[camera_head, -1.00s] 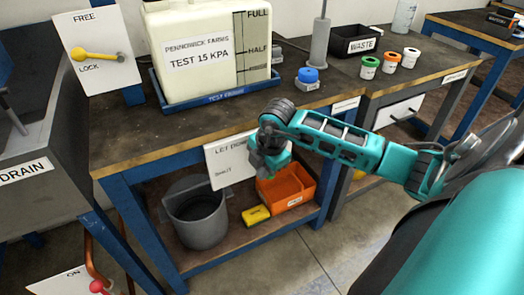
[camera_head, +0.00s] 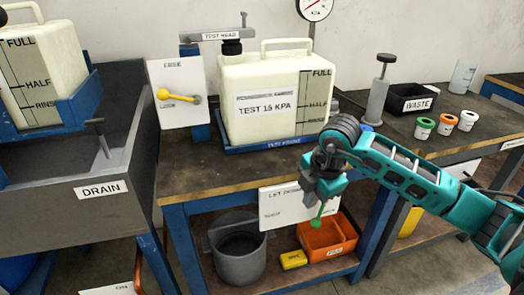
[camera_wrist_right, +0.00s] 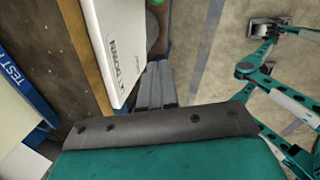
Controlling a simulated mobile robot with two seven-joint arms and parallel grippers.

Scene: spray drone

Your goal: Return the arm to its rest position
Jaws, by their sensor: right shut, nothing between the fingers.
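My right arm reaches in from the right in the head view. Its gripper (camera_head: 323,193) points down, shut and empty, in front of the right part of the white let-down panel (camera_head: 285,208). A green lever knob (camera_head: 317,222) shows just below the fingers; whether they touch it is unclear in this view. In the right wrist view the shut fingers (camera_wrist_right: 157,82) lie beside the panel's edge (camera_wrist_right: 108,40), and the green knob (camera_wrist_right: 158,2) shows past them at the top, apart from them. My left gripper is not in view.
The bench (camera_head: 190,178) edge is close to the gripper. Below are a grey bucket (camera_head: 235,270), a yellow box (camera_head: 292,260) and an orange bin (camera_head: 335,245). A white tank (camera_head: 262,80) and a grey pump (camera_head: 378,100) stand on the bench.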

